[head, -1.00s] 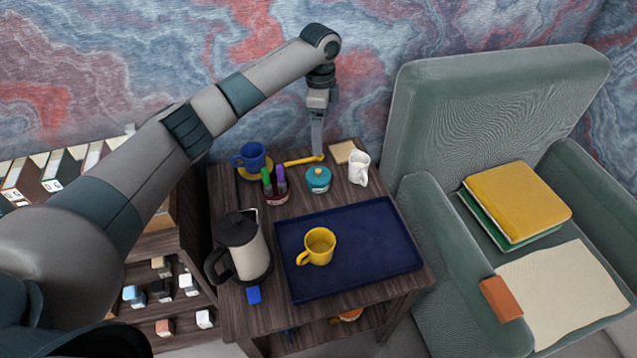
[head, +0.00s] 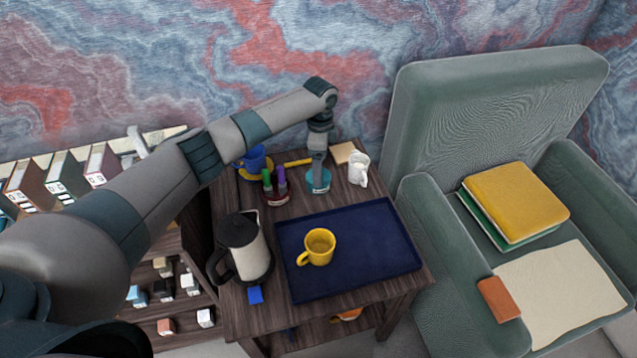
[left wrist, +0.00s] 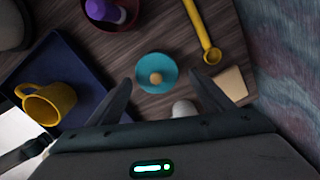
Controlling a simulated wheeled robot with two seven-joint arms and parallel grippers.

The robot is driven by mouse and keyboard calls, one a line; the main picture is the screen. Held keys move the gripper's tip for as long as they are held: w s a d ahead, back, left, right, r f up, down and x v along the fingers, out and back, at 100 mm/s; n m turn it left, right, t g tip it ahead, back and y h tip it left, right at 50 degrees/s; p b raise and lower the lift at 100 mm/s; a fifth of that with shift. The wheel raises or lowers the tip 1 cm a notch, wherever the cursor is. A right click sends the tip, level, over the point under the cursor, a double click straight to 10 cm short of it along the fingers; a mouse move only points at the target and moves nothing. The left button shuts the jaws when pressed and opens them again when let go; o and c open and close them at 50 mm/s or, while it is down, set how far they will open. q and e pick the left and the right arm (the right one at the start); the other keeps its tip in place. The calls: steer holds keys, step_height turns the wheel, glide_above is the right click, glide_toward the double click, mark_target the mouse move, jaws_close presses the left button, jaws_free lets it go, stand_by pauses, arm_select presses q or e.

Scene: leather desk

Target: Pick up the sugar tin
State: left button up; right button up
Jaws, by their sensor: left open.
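The sugar tin looks like a small round teal tin (head: 325,184) with a lid, on the wooden side table near its back edge. In the left wrist view the tin (left wrist: 156,64) shows from above, with a tan knob at its centre. My left gripper (head: 317,178) points down over the tin and partly hides it in the head view. Its fingers (left wrist: 159,82) are open and empty, one on each side of the tin's near edge in the wrist picture; I cannot tell whether they touch it. My right gripper is not in view.
In front are a navy tray (head: 375,245) with a yellow mug (head: 319,246), and a kettle (head: 247,250).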

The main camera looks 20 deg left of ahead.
mark_target(317, 192)
arm_select(q)
steer(key=shift+s+f, duration=0.2)
steer(key=shift+f, duration=0.4)
steer(key=shift+s+f+p, duration=0.1)
steer(key=shift+f+p, duration=0.35)
steer(key=shift+f, duration=1.6)
steer(key=shift+a, duration=0.1)
steer(key=c, duration=1)
